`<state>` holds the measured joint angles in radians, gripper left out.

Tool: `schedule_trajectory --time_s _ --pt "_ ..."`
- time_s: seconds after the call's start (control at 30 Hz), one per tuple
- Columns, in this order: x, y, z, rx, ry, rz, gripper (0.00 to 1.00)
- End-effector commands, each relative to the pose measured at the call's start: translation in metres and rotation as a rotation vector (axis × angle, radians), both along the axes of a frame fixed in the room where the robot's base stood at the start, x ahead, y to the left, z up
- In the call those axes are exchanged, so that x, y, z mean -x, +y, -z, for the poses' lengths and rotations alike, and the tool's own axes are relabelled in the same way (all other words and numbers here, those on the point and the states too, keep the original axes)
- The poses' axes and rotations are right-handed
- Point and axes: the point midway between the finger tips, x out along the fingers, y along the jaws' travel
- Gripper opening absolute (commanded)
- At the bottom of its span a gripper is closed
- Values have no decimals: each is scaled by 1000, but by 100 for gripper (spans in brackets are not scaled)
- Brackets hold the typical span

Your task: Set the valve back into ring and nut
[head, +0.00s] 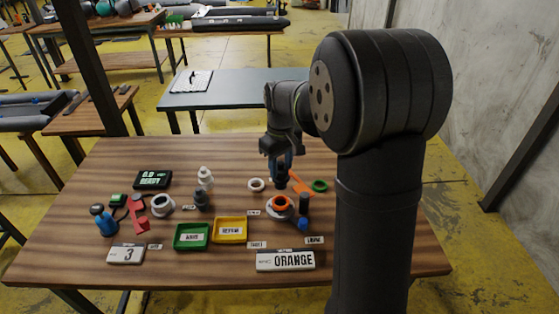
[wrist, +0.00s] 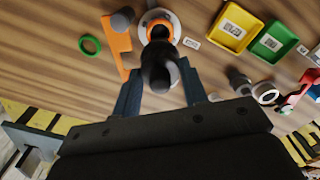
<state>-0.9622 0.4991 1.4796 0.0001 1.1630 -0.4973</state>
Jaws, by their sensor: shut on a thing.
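My gripper (head: 281,163) is shut on a dark cylindrical valve (head: 281,179) and holds it upright above the table. In the wrist view the valve (wrist: 158,72) sits between the two blue fingers. An orange nut (head: 281,202) lies on a pale round ring (head: 272,213) just in front of the valve in the head view. The wrist view shows the orange nut (wrist: 150,31) and the pale ring (wrist: 174,17) partly hidden behind the valve. The valve looks apart from the nut; its lower end and exact height are hard to tell.
An orange flat tool (head: 301,186) and a green ring (head: 320,185) lie right of the valve. A dark post (head: 304,203) stands close to the nut.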

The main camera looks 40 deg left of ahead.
Motion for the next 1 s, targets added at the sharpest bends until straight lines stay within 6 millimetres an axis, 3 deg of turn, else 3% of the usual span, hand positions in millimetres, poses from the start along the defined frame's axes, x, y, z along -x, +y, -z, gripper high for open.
schedule_trajectory --time_s 0.6,1.0 --pt "0 0 63 1 0 0 3" --pt "0 0 84 0 0 0 3"
